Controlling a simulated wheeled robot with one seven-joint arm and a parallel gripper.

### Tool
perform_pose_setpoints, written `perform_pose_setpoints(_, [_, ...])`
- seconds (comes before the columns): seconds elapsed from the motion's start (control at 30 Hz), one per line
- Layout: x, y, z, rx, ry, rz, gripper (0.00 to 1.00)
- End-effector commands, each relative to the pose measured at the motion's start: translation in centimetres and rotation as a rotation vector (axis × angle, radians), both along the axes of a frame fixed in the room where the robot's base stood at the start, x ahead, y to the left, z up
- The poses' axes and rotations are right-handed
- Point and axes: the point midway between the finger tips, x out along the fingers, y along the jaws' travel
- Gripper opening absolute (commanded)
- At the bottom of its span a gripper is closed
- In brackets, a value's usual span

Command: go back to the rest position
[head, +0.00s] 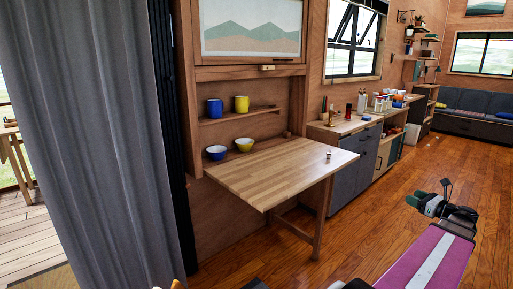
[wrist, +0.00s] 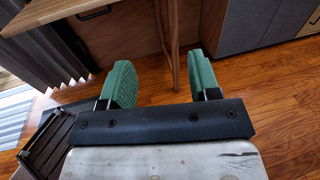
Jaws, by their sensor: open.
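My gripper (head: 428,204) is at the right of the head view, over the wooden floor and apart from the furniture. In the wrist view its two green finger pads (wrist: 122,86) and (wrist: 201,74) stand wide apart with nothing between them. The fold-down wooden table (head: 280,166) is to the left of my gripper in the head view. The table's leg (wrist: 170,45) shows beyond the fingers in the wrist view.
A small cup (head: 328,155) stands on the table. Bowls and mugs sit on the wall shelves (head: 240,115). A grey cabinet (head: 345,168) and counter line the wall. A grey curtain (head: 90,130) hangs at left. The wooden floor (head: 400,195) is clear around my gripper.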

Motion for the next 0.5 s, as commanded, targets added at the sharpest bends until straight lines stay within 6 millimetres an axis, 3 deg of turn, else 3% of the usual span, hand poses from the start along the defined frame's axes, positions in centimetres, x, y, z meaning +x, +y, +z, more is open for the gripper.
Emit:
perform_pose_setpoints(0.27, [1.9, 4.0, -2.0, -0.118, 0.041, 0.073, 0.57])
perform_pose_setpoints(0.5, [4.1, 9.7, -4.9, -0.296, 0.088, 0.192, 0.57])
